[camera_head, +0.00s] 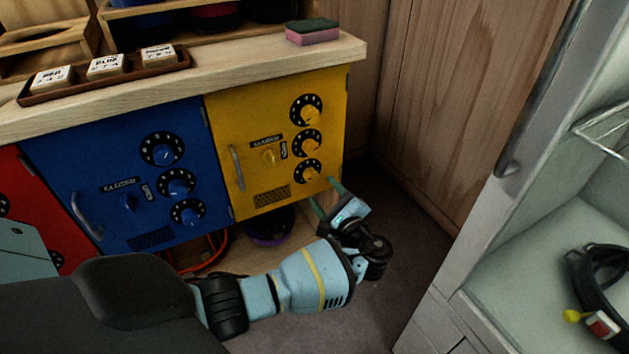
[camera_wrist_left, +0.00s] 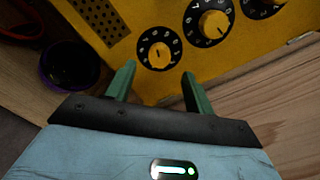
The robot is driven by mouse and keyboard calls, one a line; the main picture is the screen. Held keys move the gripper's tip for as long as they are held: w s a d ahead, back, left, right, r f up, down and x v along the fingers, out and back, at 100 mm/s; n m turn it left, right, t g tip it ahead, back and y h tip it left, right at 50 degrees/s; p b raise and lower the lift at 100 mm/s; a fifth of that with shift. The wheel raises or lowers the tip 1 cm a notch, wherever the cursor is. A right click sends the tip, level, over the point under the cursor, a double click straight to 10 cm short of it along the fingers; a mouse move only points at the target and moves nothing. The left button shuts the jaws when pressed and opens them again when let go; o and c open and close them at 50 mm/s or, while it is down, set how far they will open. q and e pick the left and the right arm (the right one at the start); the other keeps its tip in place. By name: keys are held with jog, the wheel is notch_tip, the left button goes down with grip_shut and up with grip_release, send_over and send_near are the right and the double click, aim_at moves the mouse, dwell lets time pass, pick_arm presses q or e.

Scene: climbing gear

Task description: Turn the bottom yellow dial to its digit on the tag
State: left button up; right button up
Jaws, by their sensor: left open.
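The yellow cabinet door (camera_head: 237,116) has three black dials with yellow knobs in a column. The bottom yellow dial (camera_head: 308,172) also shows in the left wrist view (camera_wrist_left: 159,54), its knob uncovered. My left gripper (camera_head: 327,196) is open and empty. It is just below and to the right of the bottom dial in the head view. In the left wrist view its green fingertips (camera_wrist_left: 157,72) stand on either side just below the dial, apart from the knob. Three tags (camera_head: 106,66) lie on a brown tray on the counter; their digits are too small to read surely. My right gripper is not in view.
The middle yellow dial (camera_head: 307,143) and top yellow dial (camera_head: 306,111) are close above. A yellow latch knob (camera_head: 268,156) and a handle (camera_head: 237,168) are to the left. A dark purple-rimmed bowl (camera_head: 269,228) sits below. Wooden panels (camera_head: 450,90) stand at the right.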

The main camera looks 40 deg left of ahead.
aim_at(313, 179)
pick_arm(q)
jog(key=b+x, duration=0.1)
jog(key=x, duration=0.5)
jog(key=shift+f, duration=0.1)
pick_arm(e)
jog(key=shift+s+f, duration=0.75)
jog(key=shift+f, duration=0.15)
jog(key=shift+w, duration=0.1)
pick_arm(q)
jog(key=shift+c, duration=0.5)
jog(key=c, duration=0.9)
jog(key=shift+o, duration=0.2)
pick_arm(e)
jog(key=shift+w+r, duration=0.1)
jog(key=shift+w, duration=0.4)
